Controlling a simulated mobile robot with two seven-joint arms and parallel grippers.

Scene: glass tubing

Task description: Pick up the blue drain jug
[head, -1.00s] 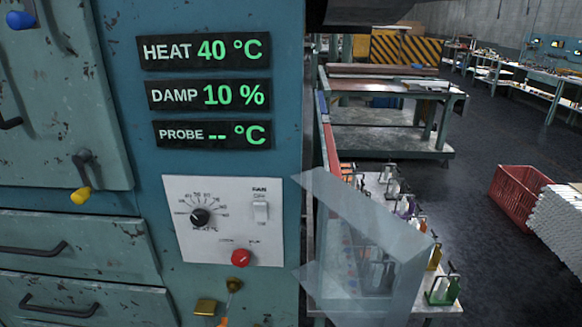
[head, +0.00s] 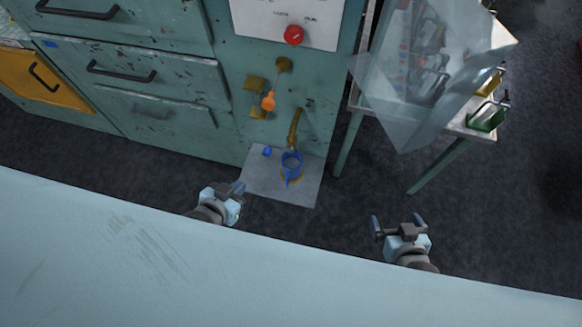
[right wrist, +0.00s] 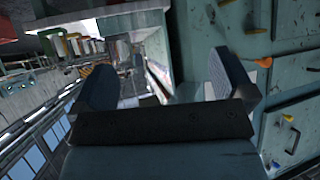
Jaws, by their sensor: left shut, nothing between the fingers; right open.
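The blue drain jug (head: 291,163) stands on a grey plate (head: 255,182) on the floor, at the foot of the teal cabinet and below a brass spout (head: 294,128). Its handle points toward the bottom of the picture. My left gripper (head: 238,188) is shut and empty, left of the jug and nearer to me. My right gripper (head: 397,222) is open and empty, well to the right of the jug and nearer to me. Its two spread fingers also show in the right wrist view (right wrist: 172,82), where I cannot make out the jug.
A small blue object (head: 267,151) lies left of the jug. Valves and an orange tag (head: 268,102) are on the cabinet (head: 170,75) above it. A metal-legged table (head: 455,125) with small stands and a translucent panel (head: 425,65) is to the right. Dark floor between is clear.

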